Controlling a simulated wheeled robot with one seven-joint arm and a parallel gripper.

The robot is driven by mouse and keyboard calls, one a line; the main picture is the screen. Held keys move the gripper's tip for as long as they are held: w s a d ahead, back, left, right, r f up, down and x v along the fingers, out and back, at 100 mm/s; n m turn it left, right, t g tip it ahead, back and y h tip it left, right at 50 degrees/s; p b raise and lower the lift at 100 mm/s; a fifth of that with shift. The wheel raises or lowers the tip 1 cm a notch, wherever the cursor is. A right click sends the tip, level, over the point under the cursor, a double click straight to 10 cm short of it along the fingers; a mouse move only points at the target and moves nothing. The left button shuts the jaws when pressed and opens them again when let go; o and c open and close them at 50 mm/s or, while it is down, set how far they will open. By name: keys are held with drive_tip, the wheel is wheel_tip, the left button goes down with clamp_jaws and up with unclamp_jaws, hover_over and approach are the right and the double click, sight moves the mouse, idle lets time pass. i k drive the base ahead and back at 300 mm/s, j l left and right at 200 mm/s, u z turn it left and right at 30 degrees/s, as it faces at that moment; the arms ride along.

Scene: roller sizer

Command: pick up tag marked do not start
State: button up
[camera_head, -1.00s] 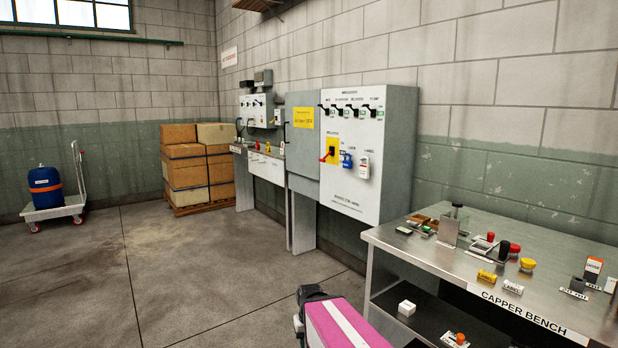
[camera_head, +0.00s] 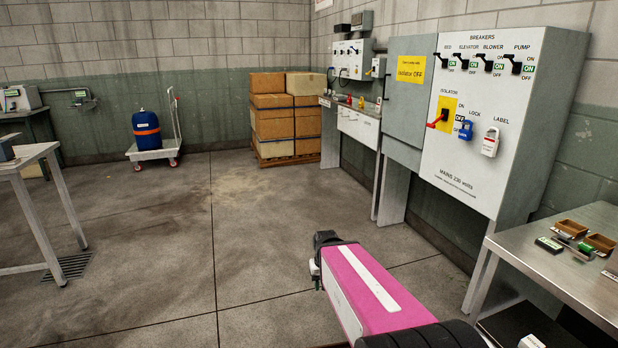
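I cannot read a tag marked do not start anywhere in this view. A white tag or padlock-shaped piece (camera_head: 490,143) hangs under the word LABEL on the breaker panel (camera_head: 470,190), its print too small to read. Left of it hang a blue padlock (camera_head: 465,130) and a red-handled isolator switch (camera_head: 438,119) on a yellow plate. My pink arm link reaches in from the bottom right and ends in a dark joint. No gripper fingers show.
A steel bench (camera_head: 580,285) with small trays (camera_head: 600,243) stands at the right edge. A metal table (camera_head: 28,155) is at the left. A cart (camera_head: 152,152) with a blue drum (camera_head: 146,131) and stacked boxes (camera_head: 272,118) stand at the back. The middle floor is clear.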

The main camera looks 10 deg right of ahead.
sight(489, 145)
drive_tip(key=i, duration=1.15)
drive_tip(key=i+z, duration=0.1)
drive_tip(key=i, duration=1.1)
drive_tip(key=i+j, duration=0.2)
drive_tip(key=i, duration=0.95)
drive_tip(key=i+z, duration=0.2)
drive_tip(key=z, duration=3.6)
